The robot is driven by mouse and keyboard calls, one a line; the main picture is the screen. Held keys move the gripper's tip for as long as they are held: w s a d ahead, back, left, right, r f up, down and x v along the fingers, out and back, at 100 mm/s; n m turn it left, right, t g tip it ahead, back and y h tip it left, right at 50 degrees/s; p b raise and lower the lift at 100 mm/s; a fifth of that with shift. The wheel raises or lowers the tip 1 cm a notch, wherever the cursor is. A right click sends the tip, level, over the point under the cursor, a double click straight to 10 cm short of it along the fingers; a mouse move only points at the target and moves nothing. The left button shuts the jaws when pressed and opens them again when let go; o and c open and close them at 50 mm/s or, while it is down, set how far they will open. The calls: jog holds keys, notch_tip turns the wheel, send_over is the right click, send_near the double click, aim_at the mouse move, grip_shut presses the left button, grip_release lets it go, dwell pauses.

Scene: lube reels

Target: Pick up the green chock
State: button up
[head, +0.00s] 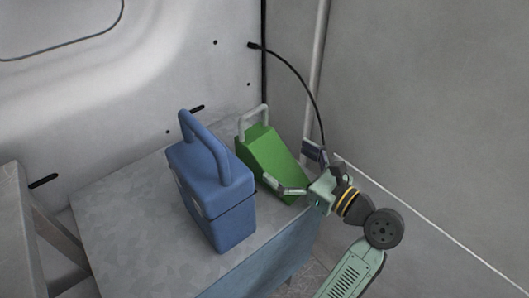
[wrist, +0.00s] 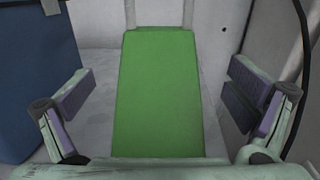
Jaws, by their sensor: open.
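The green chock (head: 268,160) is a wedge with a pale grey handle at its back. It stands on the metal tabletop, right of the blue box. In the wrist view the chock (wrist: 158,95) fills the middle, its sloped face towards me. My gripper (head: 295,172) is at the chock's right front side in the head view. In the wrist view my gripper (wrist: 162,95) is open and empty, one finger on each side of the chock with a gap on both sides. The chock's lower front end is partly hidden by my gripper.
A blue box (head: 226,212) with a blue handle stands close left of the chock; its side (wrist: 38,60) shows in the wrist view. The metal table (head: 125,215) has free room at left. White and grey walls rise behind and to the right. A black cable (head: 302,82) hangs behind my gripper.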

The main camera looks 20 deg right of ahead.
aim_at(271, 151)
jog(key=p+x, duration=0.1)
jog(key=x, duration=0.5)
jog(key=shift+w+a+f, duration=0.1)
jog(key=shift+w+a, duration=0.1)
jog(key=shift+w, duration=0.15)
jog(key=c, duration=2)
